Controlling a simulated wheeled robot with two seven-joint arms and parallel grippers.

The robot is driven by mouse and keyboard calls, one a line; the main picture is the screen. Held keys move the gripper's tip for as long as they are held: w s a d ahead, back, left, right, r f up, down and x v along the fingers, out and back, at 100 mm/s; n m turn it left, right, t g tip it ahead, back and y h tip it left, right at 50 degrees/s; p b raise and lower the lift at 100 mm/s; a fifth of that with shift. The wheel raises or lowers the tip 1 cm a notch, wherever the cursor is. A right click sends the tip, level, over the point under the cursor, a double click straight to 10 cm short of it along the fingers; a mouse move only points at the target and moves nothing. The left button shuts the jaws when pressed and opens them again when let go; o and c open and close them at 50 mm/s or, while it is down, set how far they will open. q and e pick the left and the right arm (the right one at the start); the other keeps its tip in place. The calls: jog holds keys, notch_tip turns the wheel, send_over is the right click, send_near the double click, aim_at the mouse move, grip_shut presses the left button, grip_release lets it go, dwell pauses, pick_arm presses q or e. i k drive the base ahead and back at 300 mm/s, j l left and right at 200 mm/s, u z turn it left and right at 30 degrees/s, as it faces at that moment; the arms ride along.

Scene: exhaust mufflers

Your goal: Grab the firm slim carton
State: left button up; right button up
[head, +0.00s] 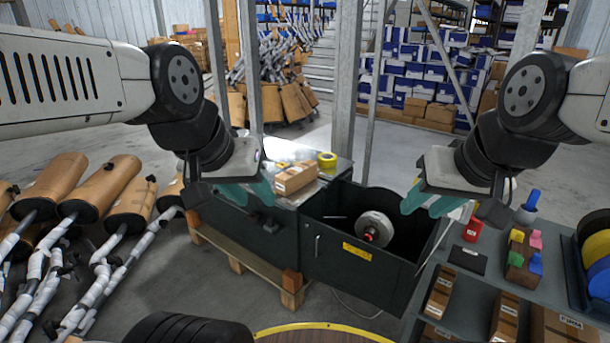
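A slim brown carton (296,178) with a pale label lies on the dark bench (340,168) near the middle. Slim brown cartons also stand on the lower shelf at the bottom right: one at its left (440,292), one in the middle (505,316), and one with a label seeming to read "FIRM" (566,325). I cannot tell for sure which is the task's carton. My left gripper (255,193) has teal fingers, looks open and empty, and hangs just left of the bench carton. My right gripper (430,202) is open and empty, above the right side of the open black bin.
The open black bin (345,262) holds a metal disc (375,228). Yellow tape (327,160) lies on the bench. The grey shelf (482,277) carries small coloured items. Several mufflers (90,187) lie at left. A round yellow-edged surface (325,330) is at the bottom.

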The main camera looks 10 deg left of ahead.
aim_at(288, 182)
jog(key=i+j, duration=0.75)
jog(key=i, duration=0.2)
jog(key=i+j+u, duration=0.1)
jog(key=i+j, duration=0.6)
jog(key=i, duration=0.25)
